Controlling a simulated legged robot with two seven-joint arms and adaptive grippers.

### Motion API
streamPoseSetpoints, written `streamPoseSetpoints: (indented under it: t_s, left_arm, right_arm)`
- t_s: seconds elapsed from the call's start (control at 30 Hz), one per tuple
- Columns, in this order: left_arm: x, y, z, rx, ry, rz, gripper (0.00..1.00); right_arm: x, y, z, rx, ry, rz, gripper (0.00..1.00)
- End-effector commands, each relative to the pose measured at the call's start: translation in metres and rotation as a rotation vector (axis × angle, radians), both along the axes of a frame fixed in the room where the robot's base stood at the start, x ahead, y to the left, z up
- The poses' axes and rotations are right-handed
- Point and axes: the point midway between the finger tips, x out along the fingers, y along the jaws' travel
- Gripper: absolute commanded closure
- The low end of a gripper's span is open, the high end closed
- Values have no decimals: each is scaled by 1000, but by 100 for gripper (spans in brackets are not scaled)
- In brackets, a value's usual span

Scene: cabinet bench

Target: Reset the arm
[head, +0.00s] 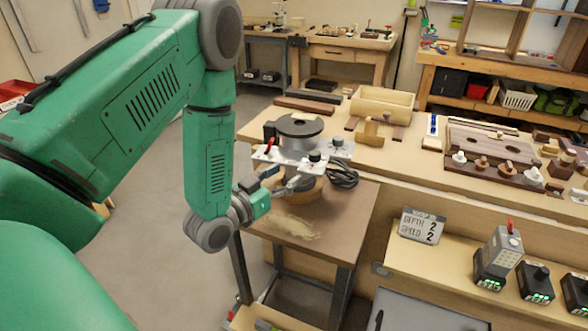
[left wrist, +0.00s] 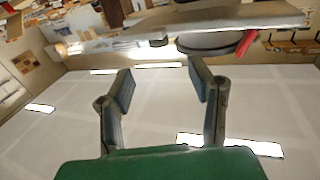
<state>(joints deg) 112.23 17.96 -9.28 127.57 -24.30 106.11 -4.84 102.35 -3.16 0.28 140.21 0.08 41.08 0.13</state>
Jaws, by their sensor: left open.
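My left arm is green with grey joints and comes in from the left in the head view, bent down at the elbow. My left gripper (head: 283,187) is at the front of the small brown table, beside the round sander-like machine (head: 300,127). In the left wrist view its two fingers (left wrist: 161,85) stand apart with nothing between them. The machine's underside and its red part (left wrist: 247,43) show beyond the fingertips. Whether a finger touches the machine cannot be told. My right gripper is not in view.
The small table (head: 345,215) carries a coiled black cable (head: 343,177) and sawdust (head: 290,224). A long bench with wooden parts (head: 490,160) stands behind and right. A lower shelf holds a sign (head: 421,226) and several chargers with batteries (head: 498,262). Open floor lies left of the table.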

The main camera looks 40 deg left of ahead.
Motion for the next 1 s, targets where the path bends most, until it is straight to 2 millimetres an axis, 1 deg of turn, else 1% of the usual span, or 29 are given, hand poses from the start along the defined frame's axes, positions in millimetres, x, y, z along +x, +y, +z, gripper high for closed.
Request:
streamPoseSetpoints:
  t_s: [0.1,0.57,0.67,0.77,0.83,0.87,0.9,0.97,1.0]
  left_arm:
    - [-2,0,0,0,-1,0,52]
    - [-2,0,0,1,1,-1,52]
    - [-4,-5,-11,2,44,-5,52]
    - [-14,-20,-46,5,189,-15,52]
    - [-30,-37,-84,9,351,-25,52]
    - [-40,-44,-102,12,432,-27,52]
    - [-57,-53,-126,16,544,-30,52]
    - [-87,-66,-159,25,717,-33,52]
    - [-110,-73,-178,31,827,-32,52]
  right_arm:
    - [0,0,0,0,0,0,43]
    - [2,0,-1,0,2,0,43]
    - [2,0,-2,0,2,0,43]
    - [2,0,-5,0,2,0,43]
    - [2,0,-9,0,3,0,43]
    - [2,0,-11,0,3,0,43]
    - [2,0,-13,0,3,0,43]
    - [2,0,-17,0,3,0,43]
    - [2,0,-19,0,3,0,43]
